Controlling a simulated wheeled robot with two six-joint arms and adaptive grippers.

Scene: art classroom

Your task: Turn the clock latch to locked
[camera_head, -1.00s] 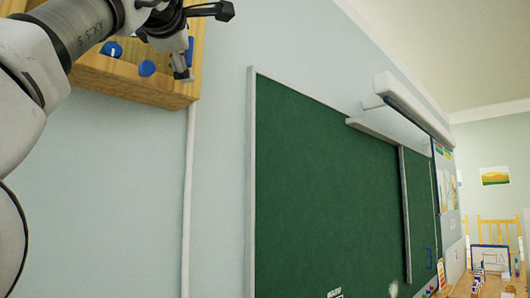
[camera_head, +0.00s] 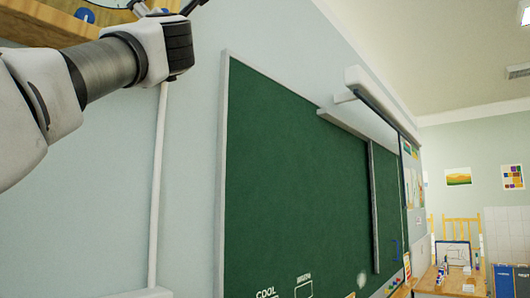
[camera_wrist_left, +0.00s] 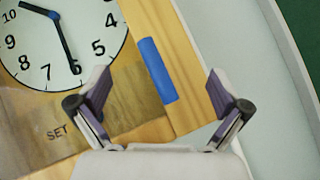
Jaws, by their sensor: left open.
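The wooden clock case (camera_head: 50,22) hangs on the wall at the top left of the head view, cut off by the picture edge. The left wrist view shows its white clock face (camera_wrist_left: 40,45) with dark hands and a "SET" label below. A blue bar (camera_wrist_left: 157,70), seemingly the latch, lies on the case's wooden edge, slightly tilted from upright in the picture. My left gripper (camera_wrist_left: 160,86) is open, its fingers on either side of the blue bar in the picture. Contact cannot be told. In the head view its fingers are partly cut off at the top. My right gripper is not in view.
A green chalkboard (camera_head: 290,180) is on the wall right of the clock case, with a projector-like white fixture (camera_head: 380,100) above it. A pale vertical pipe (camera_head: 158,190) runs down the wall below the case. A table (camera_head: 450,283) with small items stands far right.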

